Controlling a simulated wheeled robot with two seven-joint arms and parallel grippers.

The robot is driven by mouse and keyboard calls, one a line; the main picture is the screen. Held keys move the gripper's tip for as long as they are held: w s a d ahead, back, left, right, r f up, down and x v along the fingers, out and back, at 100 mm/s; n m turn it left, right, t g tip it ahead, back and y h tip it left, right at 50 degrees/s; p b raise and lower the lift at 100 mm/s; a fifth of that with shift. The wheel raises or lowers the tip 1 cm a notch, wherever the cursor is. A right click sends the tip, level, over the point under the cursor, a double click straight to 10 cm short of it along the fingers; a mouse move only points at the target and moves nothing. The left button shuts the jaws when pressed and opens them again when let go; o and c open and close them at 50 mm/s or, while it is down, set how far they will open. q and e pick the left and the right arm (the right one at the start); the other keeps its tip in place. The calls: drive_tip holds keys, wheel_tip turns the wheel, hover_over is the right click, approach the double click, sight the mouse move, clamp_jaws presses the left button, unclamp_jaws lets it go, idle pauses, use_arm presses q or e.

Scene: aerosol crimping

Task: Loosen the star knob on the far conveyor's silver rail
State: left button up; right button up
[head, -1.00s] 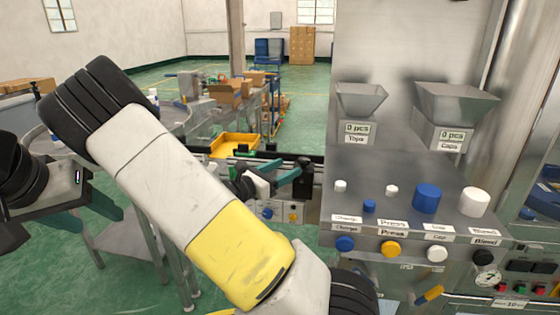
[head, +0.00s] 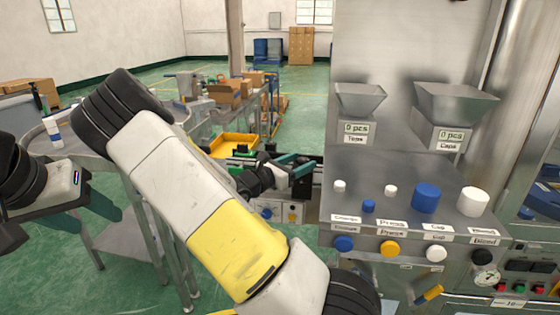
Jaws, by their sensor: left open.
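My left gripper (head: 93,212) is at the left edge, empty, its dark teal fingers apart and pointing down over the floor. My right arm crosses the middle of the view, and my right gripper (head: 306,168) is beyond it, at the dark end of the far conveyor (head: 316,185). Its teal fingers point right and reach the conveyor's end by the machine. The star knob cannot be made out now; the gripper covers that spot. The silver rail is also not clearly visible, and whether the fingers touch anything cannot be told.
The steel machine panel (head: 400,215) with blue, yellow and white knobs stands close on the right of my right gripper. A round steel table (head: 85,150) with a white bottle (head: 53,131) is at left. A yellow tray (head: 233,144) lies behind my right arm.

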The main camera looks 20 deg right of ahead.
clamp_jaws()
drive_tip(key=shift+s+t, duration=0.1)
drive_tip(key=shift+t, duration=0.2)
drive_tip(key=shift+n+t, duration=0.3)
drive_tip(key=shift+n, duration=0.1)
drive_tip(key=shift+o, duration=0.3)
unclamp_jaws()
drive_tip(key=v, duration=0.7)
drive_tip(key=shift+s+a, duration=0.15)
drive_tip(key=shift+a, duration=0.2)
drive_tip(key=shift+r, duration=0.15)
